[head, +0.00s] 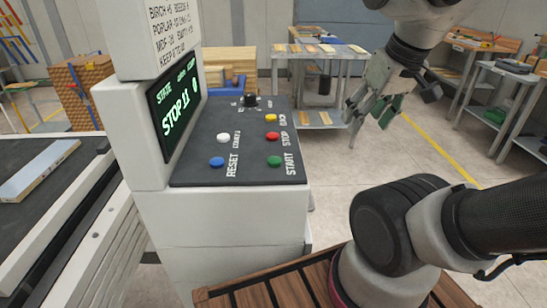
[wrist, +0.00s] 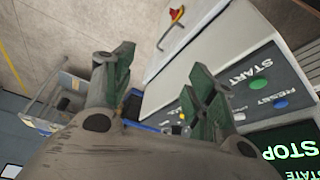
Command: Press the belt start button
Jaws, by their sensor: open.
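The green START button (head: 275,161) sits at the front right of the dark sloped panel (head: 247,170) on the white console. It also shows in the wrist view (wrist: 260,84), right of my fingers. My gripper (head: 370,110) is open and empty, in the air to the right of the panel and apart from it. In the wrist view, its two green-padded fingers (wrist: 160,75) are spread with nothing between them. The screen (head: 177,112) on the console shows STOP in green letters.
Near START are the blue RESET button (head: 217,162), red STOP button (head: 272,136), white button (head: 223,138), yellow button (head: 271,118) and black knob (head: 250,100). A board (head: 38,177) lies on the belt at left. A grey table (head: 318,55) stands behind.

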